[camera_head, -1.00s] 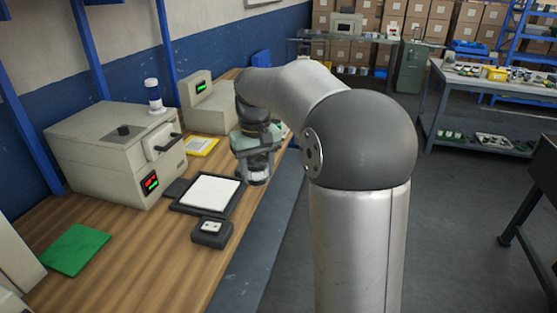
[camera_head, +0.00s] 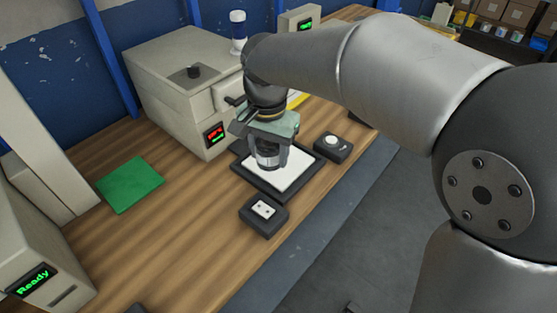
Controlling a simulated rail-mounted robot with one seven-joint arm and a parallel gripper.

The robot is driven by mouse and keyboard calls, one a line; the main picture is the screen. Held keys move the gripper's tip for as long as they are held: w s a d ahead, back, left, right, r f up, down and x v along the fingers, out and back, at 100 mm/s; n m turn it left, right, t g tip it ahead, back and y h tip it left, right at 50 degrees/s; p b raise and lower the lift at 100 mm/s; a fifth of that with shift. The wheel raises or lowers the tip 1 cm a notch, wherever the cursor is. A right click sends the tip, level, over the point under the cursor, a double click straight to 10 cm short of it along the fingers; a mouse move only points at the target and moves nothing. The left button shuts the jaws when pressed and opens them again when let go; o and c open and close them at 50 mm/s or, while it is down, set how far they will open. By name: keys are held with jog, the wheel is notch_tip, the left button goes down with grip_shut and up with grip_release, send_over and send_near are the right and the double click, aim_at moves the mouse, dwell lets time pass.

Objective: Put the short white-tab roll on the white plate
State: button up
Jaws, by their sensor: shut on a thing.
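The white plate (camera_head: 296,170) lies in a black frame on the wooden bench, in front of the beige machine. My gripper (camera_head: 268,160) points down over the plate. It is shut on a short greyish roll (camera_head: 267,155), which is partly hidden by the fingers. The roll looks upright. I cannot tell whether its underside touches the plate or is just above it. Its white tab cannot be made out.
A black box with a white two-hole top (camera_head: 263,209) stands in front of the plate. A black box with a round white top (camera_head: 333,146) stands to its right. The beige machine (camera_head: 185,85) is behind. A green sheet (camera_head: 130,184) lies left. Bare bench surrounds it.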

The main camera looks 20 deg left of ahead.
jog(key=shift+s+a+f, duration=0.1)
jog(key=shift+s+a, duration=0.3)
jog(key=shift+a, duration=0.05)
jog(key=shift+w+a+f, duration=0.15)
jog(key=shift+w, duration=0.15)
jog(key=w+f+p, duration=0.1)
jog(key=w+f, duration=0.2)
jog(key=w, duration=0.1)
jog(key=w+f+p, duration=0.1)
jog(key=w+f, duration=0.2)
jog(key=w, duration=0.1)
jog(key=w+f+p, duration=0.1)
jog(key=w+f, duration=0.2)
jog(key=w, duration=0.1)
jog(key=shift+w+a, duration=0.15)
jog(key=shift+w, duration=0.15)
jog(key=shift+w+f, duration=0.2)
jog(key=shift+f, duration=1.6)
